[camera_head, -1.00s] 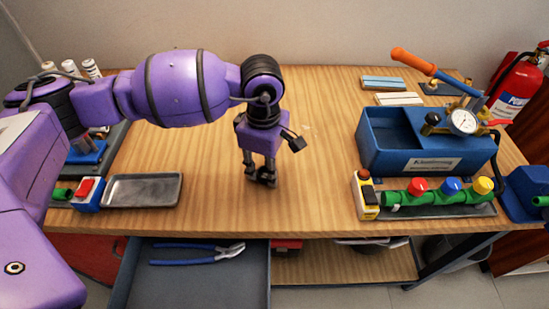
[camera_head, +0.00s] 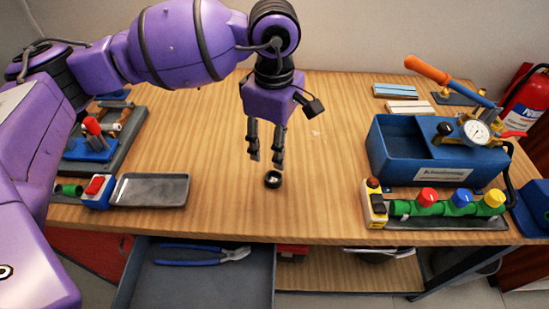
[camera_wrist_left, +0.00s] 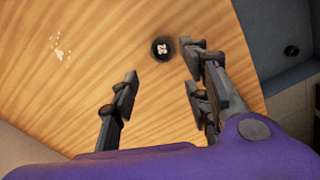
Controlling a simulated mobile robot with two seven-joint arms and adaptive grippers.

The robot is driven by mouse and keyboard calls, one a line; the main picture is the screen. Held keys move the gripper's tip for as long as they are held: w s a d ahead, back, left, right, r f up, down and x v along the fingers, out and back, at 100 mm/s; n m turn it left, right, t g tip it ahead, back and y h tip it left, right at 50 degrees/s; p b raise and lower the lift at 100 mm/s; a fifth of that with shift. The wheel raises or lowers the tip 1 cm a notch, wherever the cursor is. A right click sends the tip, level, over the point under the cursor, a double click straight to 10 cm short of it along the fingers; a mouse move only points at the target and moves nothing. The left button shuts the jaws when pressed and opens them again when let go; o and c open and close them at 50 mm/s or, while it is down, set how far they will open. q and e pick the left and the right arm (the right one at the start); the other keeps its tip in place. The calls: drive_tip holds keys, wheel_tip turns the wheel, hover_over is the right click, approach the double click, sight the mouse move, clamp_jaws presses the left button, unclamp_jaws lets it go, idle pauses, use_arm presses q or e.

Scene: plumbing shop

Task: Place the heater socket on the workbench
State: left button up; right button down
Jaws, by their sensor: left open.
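The heater socket (camera_head: 272,179), a small dark round piece with a light centre, stands on the wooden workbench (camera_head: 330,150) near its front edge. In the left wrist view the socket (camera_wrist_left: 162,48) lies on the wood just beyond the open fingertips. My left gripper (camera_head: 266,158) is open and empty, pointing down a little above and behind the socket, apart from it. The left wrist view shows its fingers (camera_wrist_left: 160,92) spread wide with nothing between them. My right gripper is not in view.
A grey tray (camera_head: 151,190) is left of the socket. An open drawer (camera_head: 200,285) with blue-handled pliers (camera_head: 205,256) juts out below the front edge. A blue pressure pump (camera_head: 425,160) and a green manifold (camera_head: 447,207) stand at right. The bench middle is clear.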

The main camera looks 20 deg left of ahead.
use_arm(q)
drive_tip(key=shift+r, duration=1.3)
